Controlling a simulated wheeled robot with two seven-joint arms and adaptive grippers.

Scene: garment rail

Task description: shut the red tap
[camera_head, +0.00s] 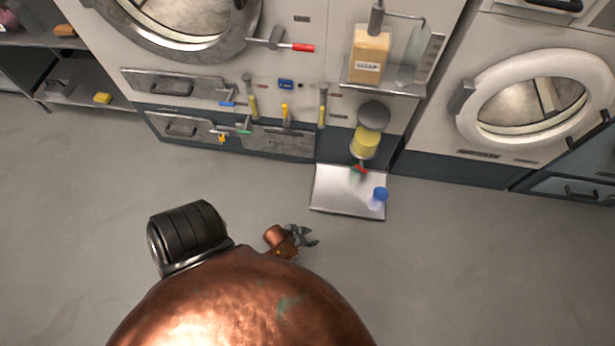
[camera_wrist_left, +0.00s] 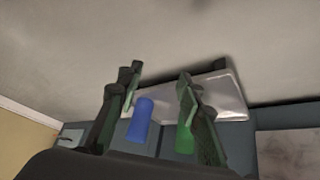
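The red tap's lever (camera_head: 303,47) is a red-tipped handle at the end of a grey stem, beside the round door of the left machine in the head view. It points right, roughly level. My left gripper (camera_head: 309,237) is low in front, over the grey floor, well apart from the tap. In the left wrist view its two dark fingers (camera_wrist_left: 155,105) stand apart with nothing held between them. The red tap does not show in the wrist view. My right gripper is not in view.
Blue (camera_head: 227,103), green (camera_head: 244,131) and yellow (camera_head: 322,112) handles sit lower on the machine. A shelf (camera_head: 385,88) holds an orange-tan bottle (camera_head: 368,55). Floor between is clear.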

